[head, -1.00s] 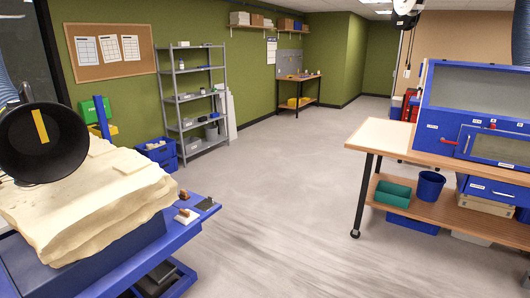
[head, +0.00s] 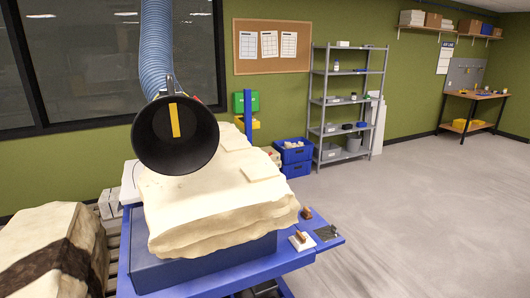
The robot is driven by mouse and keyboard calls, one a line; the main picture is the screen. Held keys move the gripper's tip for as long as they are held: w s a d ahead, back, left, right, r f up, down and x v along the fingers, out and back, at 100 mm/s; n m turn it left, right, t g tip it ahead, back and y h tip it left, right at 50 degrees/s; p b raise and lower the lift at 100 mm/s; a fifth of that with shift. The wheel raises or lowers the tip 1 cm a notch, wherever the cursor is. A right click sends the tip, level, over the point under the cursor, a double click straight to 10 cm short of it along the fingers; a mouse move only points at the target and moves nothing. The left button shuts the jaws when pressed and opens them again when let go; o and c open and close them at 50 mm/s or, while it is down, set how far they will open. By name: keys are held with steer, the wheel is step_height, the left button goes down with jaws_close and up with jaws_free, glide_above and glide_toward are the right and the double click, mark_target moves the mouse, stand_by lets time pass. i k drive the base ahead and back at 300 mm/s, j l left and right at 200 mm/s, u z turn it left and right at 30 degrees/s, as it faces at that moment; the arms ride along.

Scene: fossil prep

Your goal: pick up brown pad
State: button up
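No thing can be told for certain as the brown pad. Two small brown items lie at the right end of the blue cart (head: 205,288). One brown item (head: 299,236) rests on a small white block, and another brown item (head: 307,212) lies just behind it. Both are too small to tell exactly what they are. A dark flat piece (head: 327,232) lies to their right near the cart's edge. My gripper is not in view.
A large cream rock slab (head: 205,205) fills most of the cart. A black extraction hood (head: 175,150) hangs over it on a ribbed blue hose (head: 157,45). A plaster-jacketed block (head: 50,245) stands at left. Grey shelving (head: 348,103) stands behind. The floor at right is clear.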

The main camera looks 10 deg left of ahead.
mark_target(306, 214)
steer(key=i+u, duration=0.15)
steer(key=i, duration=0.55)
steer(key=i+u, duration=0.15)
steer(key=i, duration=0.55)
steer(key=i+l+u, duration=0.15)
steer(key=i, duration=0.55)
steer(key=i+u, duration=0.3)
steer(key=i+l+u, duration=0.1)
steer(key=i+u, duration=0.15)
steer(key=k+l+z, duration=0.1)
steer(key=z, duration=0.9)
